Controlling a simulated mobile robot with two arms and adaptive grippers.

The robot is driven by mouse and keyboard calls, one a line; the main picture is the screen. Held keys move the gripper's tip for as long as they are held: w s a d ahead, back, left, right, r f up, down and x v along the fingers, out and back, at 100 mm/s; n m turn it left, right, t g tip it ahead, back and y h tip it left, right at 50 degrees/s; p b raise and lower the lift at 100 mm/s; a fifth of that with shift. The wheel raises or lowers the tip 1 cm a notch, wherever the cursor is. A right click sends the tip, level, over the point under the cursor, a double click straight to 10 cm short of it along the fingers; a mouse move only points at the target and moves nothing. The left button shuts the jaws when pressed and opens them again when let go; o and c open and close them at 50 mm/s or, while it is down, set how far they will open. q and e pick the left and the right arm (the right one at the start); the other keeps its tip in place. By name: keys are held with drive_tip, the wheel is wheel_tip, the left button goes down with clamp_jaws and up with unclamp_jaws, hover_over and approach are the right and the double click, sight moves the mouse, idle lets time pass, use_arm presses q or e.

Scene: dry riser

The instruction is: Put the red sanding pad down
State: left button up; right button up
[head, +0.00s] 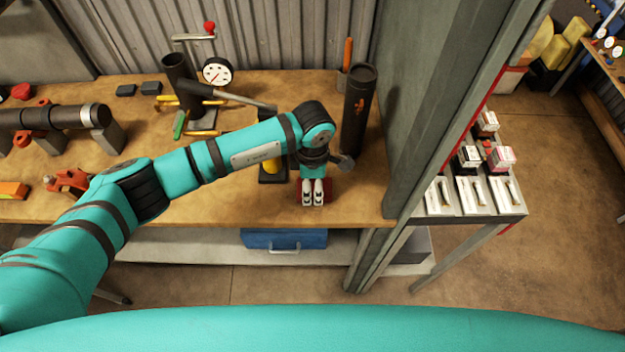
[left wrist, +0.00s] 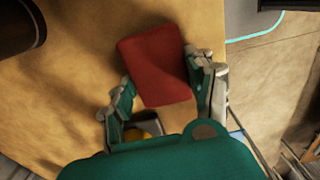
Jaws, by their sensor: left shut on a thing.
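The red sanding pad (left wrist: 156,66) is a flat, rounded red block. In the left wrist view it sits between the two fingers of my left gripper (left wrist: 162,76), tilted in that picture. In the head view my left gripper (head: 313,193) points down over the right front part of the wooden workbench (head: 240,200), and only red edges of the pad (head: 327,191) show around the fingers. The gripper is shut on the pad. I cannot tell whether the pad touches the bench top. My right gripper is not in view.
A tall dark cylinder (head: 358,108) stands behind and right of my gripper. A grey post (head: 425,110) rises at the bench's right end. A dial gauge (head: 217,72) and tools lie further back left. The bench front, left of my gripper, is clear.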

use_arm(q)
drive_tip(key=shift+a+f, duration=0.1)
drive_tip(key=shift+f, duration=0.05)
drive_tip(key=o, duration=1)
drive_tip(key=shift+s+f, duration=0.1)
drive_tip(key=shift+f, duration=0.05)
drive_tip(key=r+b, duration=0.3)
drive_tip(key=r, duration=0.1)
drive_tip(key=shift+w+a, duration=0.1)
drive_tip(key=shift+w, duration=0.2)
wheel_tip(320, 180, up, 13)
drive_tip(key=b, duration=0.3)
drive_tip(key=shift+s+r+b, duration=0.1)
drive_tip(key=shift+r+b, duration=0.1)
drive_tip(key=shift+b, duration=0.2)
